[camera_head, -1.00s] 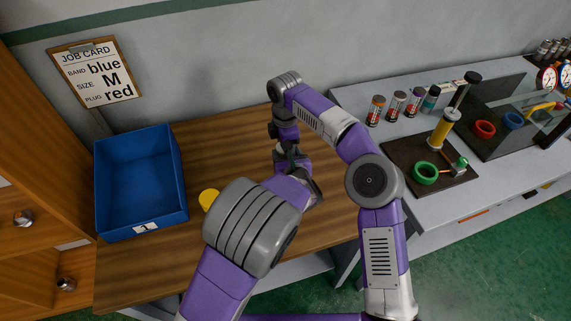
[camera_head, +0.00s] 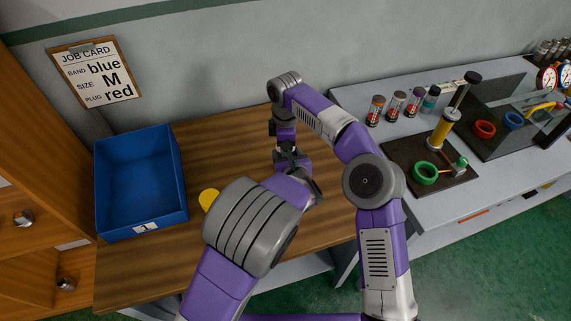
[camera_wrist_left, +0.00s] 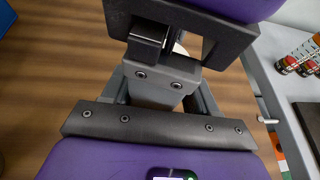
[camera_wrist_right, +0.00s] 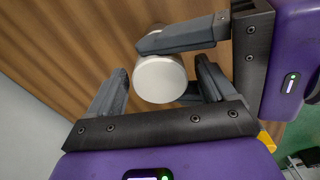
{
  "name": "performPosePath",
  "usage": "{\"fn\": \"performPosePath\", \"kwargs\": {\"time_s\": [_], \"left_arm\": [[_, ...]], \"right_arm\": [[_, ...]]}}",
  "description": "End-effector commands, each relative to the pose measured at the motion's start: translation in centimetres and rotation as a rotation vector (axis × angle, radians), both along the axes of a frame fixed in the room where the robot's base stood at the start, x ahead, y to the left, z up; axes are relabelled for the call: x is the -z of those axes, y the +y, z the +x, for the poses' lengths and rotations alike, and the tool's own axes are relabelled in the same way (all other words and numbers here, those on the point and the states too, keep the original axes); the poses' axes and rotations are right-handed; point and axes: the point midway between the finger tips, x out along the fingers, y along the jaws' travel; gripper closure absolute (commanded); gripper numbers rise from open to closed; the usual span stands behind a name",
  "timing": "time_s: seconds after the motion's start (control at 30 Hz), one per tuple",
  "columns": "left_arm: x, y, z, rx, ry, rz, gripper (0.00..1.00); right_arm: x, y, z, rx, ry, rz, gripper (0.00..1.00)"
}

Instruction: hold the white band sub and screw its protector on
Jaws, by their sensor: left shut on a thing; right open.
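A pale white cylindrical part (camera_wrist_right: 160,78) shows in the right wrist view, its round blank end facing that camera. My left gripper (camera_wrist_right: 193,62) comes in from the right there and is shut on this part from the side. My right gripper (camera_wrist_right: 160,90) is open, with one finger on each side of the white end. In the head view my left gripper (camera_head: 303,185) and right gripper (camera_head: 290,158) meet above the wooden bench and hide the part. In the left wrist view my right gripper (camera_wrist_left: 165,75) covers nearly all of it. I cannot make out a band, thread or separate protector.
A blue bin (camera_head: 175,205) stands left on the wooden bench (camera_head: 220,150), with a yellow round thing (camera_head: 209,198) beside it. A grey bench (camera_head: 350,98) at right holds banded cylinders (camera_head: 396,105) and a dark mat (camera_head: 400,150) with a green ring (camera_head: 425,173). A job card (camera_head: 95,72) hangs behind.

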Motion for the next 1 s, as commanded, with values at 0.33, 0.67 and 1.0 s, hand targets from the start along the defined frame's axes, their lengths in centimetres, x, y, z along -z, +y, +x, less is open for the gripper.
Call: {"fn": "performPosePath", "kwargs": {"time_s": [0.33,0.67,1.0], "left_arm": [[-0.1,0.0,0.0,-0.001,-0.002,0.001,1.0],[-0.1,0.0,0.0,-0.001,-0.002,0.001,1.0],[-0.1,0.0,0.0,-0.001,-0.002,0.001,1.0]], "right_arm": [[-3.4,0.1,0.1,0.001,-0.004,0.001,0.17],[-4.5,0.0,0.0,-0.001,-0.001,-0.001,0.17],[-6.4,0.3,0.2,-0.138,-0.007,0.001,0.21]]}}
